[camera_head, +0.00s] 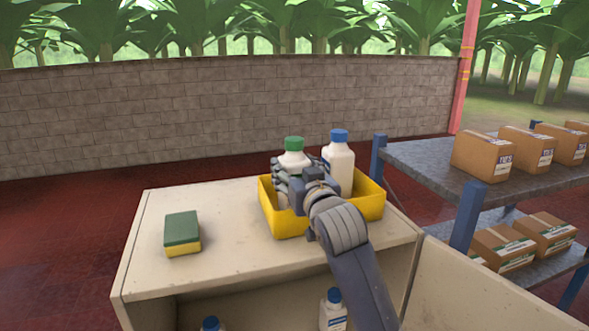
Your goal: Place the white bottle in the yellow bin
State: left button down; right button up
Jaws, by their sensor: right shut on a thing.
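A white bottle with a green cap (294,158) stands upright at the left part of the yellow bin (367,207). My right gripper (296,175) is over the bin with its fingers around this bottle, shut on it. The gripper hides the bottle's lower part, so I cannot tell whether its base touches the bin floor. A second white bottle with a blue cap (340,163) stands in the right part of the bin. My left gripper is not in view.
The bin stands on a cream cabinet (225,265). A green and yellow sponge (182,233) lies at the left of its top. Blue-capped bottles (333,310) show inside the cabinet. A shelf (415,160) with cardboard boxes (484,156) stands at the right.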

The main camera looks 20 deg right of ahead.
jog(key=shift+w, duration=0.1)
jog(key=o, duration=1.5)
jog(key=shift+f, duration=0.15)
jog(key=shift+o, duration=0.2)
jog(key=shift+r, duration=0.2)
jog(key=shift+s+f, duration=0.15)
jog(key=shift+s, duration=0.2)
jog(key=s+b, duration=0.5)
jog(key=s, duration=0.6)
jog(key=shift+s+d, duration=0.15)
jog(key=shift+s, duration=0.1)
